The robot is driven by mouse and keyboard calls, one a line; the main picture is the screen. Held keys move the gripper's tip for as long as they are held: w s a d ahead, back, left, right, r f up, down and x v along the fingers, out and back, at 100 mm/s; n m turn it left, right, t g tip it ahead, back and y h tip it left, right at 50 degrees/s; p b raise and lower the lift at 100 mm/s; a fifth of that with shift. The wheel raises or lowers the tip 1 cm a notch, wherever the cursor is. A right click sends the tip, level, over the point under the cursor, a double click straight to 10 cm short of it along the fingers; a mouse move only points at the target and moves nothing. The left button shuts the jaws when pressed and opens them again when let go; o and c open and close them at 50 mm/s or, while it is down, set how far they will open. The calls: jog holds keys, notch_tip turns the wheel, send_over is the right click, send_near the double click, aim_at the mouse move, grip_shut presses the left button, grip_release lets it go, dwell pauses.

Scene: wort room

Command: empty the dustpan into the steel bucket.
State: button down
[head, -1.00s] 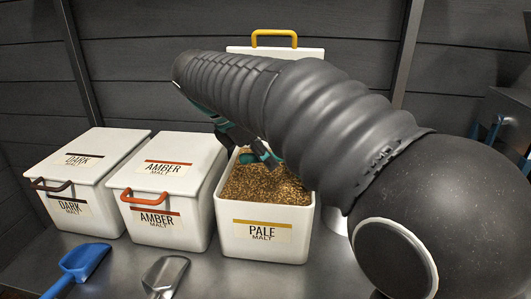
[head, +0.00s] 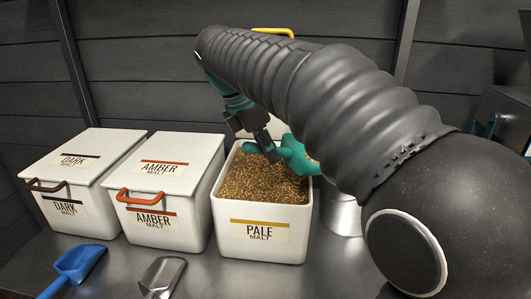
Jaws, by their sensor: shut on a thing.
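My gripper (head: 262,146) is above the open pale malt bin, near its right side. It is shut on a green thing (head: 296,157) with a small orange-red mark. My arm hides part of this thing, and I cannot tell whether it is the dustpan or what it holds. A pale, round-sided metal vessel (head: 341,217) stands right of the bin, mostly hidden behind my arm. It may be the steel bucket. Its opening does not show.
The open pale malt bin (head: 262,213) is full of grain. Closed amber malt (head: 168,192) and dark malt (head: 85,185) bins stand to its left. A blue scoop (head: 77,263) and a steel scoop (head: 163,274) lie in front. The metal table is clear at front centre.

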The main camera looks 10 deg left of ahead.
jog(key=shift+w+d+r+g+y+p, duration=0.1)
jog(key=shift+d+r+g+y+p, duration=0.15)
jog(key=shift+r, duration=0.35)
jog(key=shift+w+d+r+y+p, duration=0.1)
jog(key=shift+r+y+p, duration=0.3)
jog(key=shift+r, duration=0.25)
jog(key=shift+w+d+r+g+y+p, duration=0.1)
jog(key=shift+d+r+g+y+p, duration=0.15)
jog(key=shift+r, duration=0.35)
jog(key=w+d+r+g+y, duration=0.3)
jog(key=w+d+r+y, duration=0.1)
jog(key=d+r+y, duration=0.1)
jog(key=shift+d+r+y, duration=0.4)
jog(key=shift+d+r, duration=0.5)
jog(key=shift+d, duration=0.1)
jog(key=shift+s, duration=0.1)
jog(key=r+t+h, duration=0.1)
jog(key=h, duration=0.2)
jog(key=a+r+t+h, duration=0.1)
jog(key=t+h, duration=0.1)
jog(key=h, duration=0.1)
jog(key=r+t+h, duration=0.1)
jog(key=h, duration=0.2)
jog(key=shift+s+a+t, duration=0.35)
jog(key=shift+s+t, duration=0.05)
